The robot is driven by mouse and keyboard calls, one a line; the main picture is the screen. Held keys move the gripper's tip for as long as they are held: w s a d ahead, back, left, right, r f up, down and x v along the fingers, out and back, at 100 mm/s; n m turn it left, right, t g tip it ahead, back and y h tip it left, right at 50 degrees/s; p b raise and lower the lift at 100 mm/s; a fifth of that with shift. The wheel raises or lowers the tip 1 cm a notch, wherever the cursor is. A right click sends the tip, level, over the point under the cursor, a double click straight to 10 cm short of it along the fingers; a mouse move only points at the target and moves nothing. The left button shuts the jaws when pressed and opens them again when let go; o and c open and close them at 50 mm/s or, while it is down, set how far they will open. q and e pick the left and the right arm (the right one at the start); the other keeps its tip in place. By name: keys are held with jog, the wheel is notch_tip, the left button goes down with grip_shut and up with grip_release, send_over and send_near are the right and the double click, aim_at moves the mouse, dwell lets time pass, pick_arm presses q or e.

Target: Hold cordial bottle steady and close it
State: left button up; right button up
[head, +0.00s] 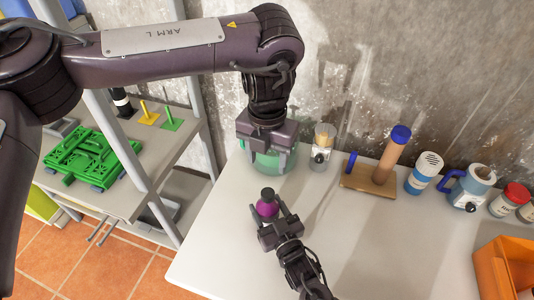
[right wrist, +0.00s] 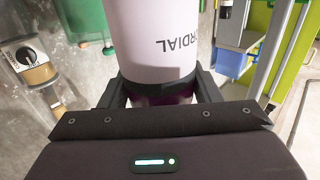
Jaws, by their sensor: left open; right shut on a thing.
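The cordial bottle (head: 266,208) is purple with a dark top and stands on the white table; I cannot tell whether the dark top is a cap or a bare neck. My right gripper (head: 272,214) is shut on it from the front. In the right wrist view the bottle's pale label (right wrist: 155,40) with the word CORDIAL shows between the fingers. My left gripper (head: 264,151) is open, pointing down behind the bottle and apart from it. It is over or in front of a green see-through container (head: 270,163) and partly hides it. No separate cap is distinguishable.
An orange crate (head: 503,262) is at right. A shelf with a green crate (head: 90,157) stands left. The table's middle is clear.

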dwell(0.3)
jog(key=o, duration=1.3)
jog(key=shift+c, duration=0.2)
jog(key=v, duration=1.2)
